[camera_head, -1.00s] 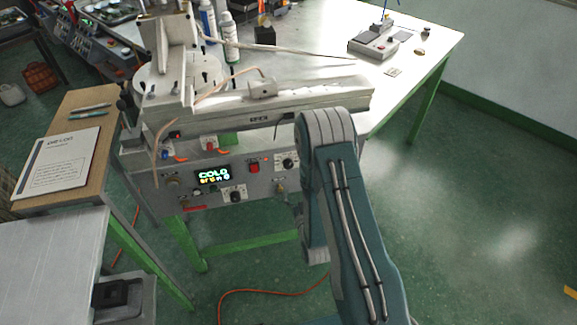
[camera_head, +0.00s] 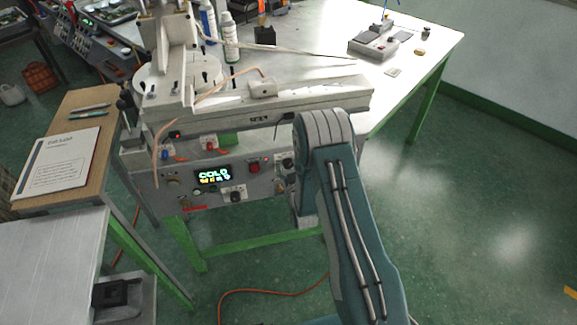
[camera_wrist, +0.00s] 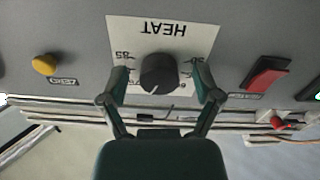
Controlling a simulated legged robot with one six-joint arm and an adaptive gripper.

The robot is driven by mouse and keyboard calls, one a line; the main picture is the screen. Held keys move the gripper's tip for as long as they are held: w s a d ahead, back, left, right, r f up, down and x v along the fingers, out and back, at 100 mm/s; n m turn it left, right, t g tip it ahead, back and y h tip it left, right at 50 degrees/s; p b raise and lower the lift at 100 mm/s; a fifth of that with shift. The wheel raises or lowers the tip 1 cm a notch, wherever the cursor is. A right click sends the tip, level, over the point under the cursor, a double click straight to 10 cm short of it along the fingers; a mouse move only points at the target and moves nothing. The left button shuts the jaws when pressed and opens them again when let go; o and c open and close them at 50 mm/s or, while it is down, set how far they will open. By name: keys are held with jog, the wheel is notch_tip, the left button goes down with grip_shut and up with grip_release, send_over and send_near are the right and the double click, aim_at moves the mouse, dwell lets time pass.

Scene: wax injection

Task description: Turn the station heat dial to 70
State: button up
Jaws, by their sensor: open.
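The heat dial (camera_wrist: 159,73) is a round black knob on a white plate marked HEAT, upside down in the wrist view. A pale pointer line shows on its lower part; I cannot read its exact setting. An 85 mark shows beside it. My gripper (camera_wrist: 160,78) is open, with one finger on each side of the dial and small gaps between. In the head view my arm hides the gripper and covers much of the dial area.
In the wrist view a red rocker switch (camera_wrist: 267,78) is right of the dial and a yellow knob (camera_wrist: 44,65) is left. A side table with a booklet (camera_head: 62,163) stands left. Open floor lies right.

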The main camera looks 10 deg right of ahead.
jog(key=shift+c, duration=0.2)
grip_shut()
jog(key=shift+w+n, duration=0.1)
jog(key=shift+n, duration=1)
jog(key=shift+o, duration=0.2)
grip_release()
jog(key=s, duration=1.2)
